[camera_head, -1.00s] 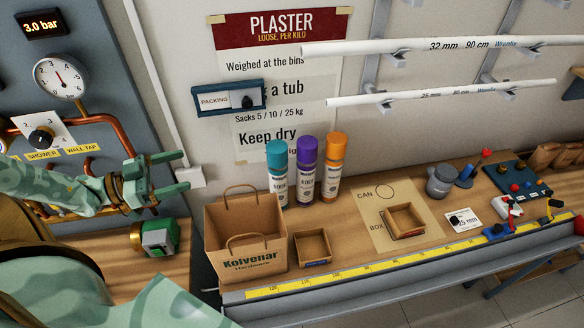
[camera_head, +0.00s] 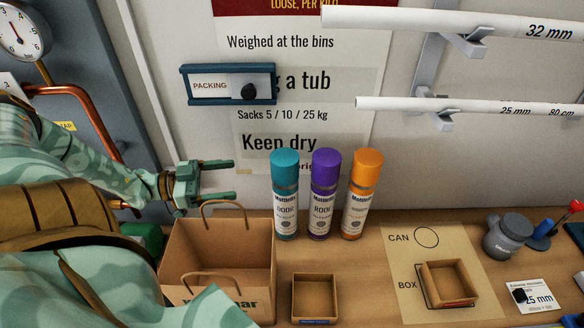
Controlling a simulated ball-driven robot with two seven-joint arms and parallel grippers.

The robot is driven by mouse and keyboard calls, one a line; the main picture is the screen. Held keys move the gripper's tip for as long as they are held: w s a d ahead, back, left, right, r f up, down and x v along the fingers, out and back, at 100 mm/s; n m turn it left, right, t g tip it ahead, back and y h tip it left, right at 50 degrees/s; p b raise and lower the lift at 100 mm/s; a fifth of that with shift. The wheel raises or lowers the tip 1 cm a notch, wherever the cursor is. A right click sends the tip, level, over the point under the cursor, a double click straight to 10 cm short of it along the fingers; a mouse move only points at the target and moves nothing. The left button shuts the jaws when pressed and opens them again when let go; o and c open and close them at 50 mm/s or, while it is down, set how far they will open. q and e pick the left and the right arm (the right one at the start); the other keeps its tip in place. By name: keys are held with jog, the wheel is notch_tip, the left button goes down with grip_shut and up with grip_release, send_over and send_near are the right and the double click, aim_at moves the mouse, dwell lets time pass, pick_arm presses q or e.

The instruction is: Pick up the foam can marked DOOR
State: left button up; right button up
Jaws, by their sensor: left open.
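Three foam cans stand upright in a row at the back of the bench. The teal-capped can (camera_head: 285,197) at the left of the row has a label that reads like DOOR. The purple-capped can (camera_head: 323,197) in the middle reads ROOF. The orange-capped can (camera_head: 360,197) on the right has a label too small to read surely. My left gripper (camera_head: 232,179) is open and empty, to the left of the teal can and apart from it, its fingers pointing right toward it above the paper bag. My right gripper is not in view.
A paper bag (camera_head: 222,255) with handles stands below my left gripper. A small open box (camera_head: 315,298) stands before the cans. A sheet (camera_head: 398,262) marked CAN and BOX lies to the right, with another open box (camera_head: 448,284) on it. A PACKING sign (camera_head: 210,86) hangs above.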

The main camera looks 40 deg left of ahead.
aim_at(286, 205)
pick_arm(q)
notch_tip(286, 205, down, 6)
jog(key=b, duration=0.4)
jog(key=b+x, duration=0.3)
jog(key=x, duration=0.2)
jog(key=b+x, duration=0.3)
jog(key=x, duration=0.2)
jog(key=f+b+x, duration=0.1)
jog(key=b+x, duration=0.2)
jog(key=x, duration=0.3)
jog(key=shift+s+b, duration=0.1)
jog(key=shift+b, duration=0.2)
jog(key=shift+w+d, duration=0.15)
jog(key=shift+w, duration=0.1)
jog(key=shift+r, duration=0.25)
jog(key=shift+c, duration=0.6)
grip_shut()
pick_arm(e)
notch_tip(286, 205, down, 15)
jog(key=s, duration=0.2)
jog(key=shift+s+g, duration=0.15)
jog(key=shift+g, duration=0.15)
pick_arm(q)
jog(key=shift+r, duration=0.1)
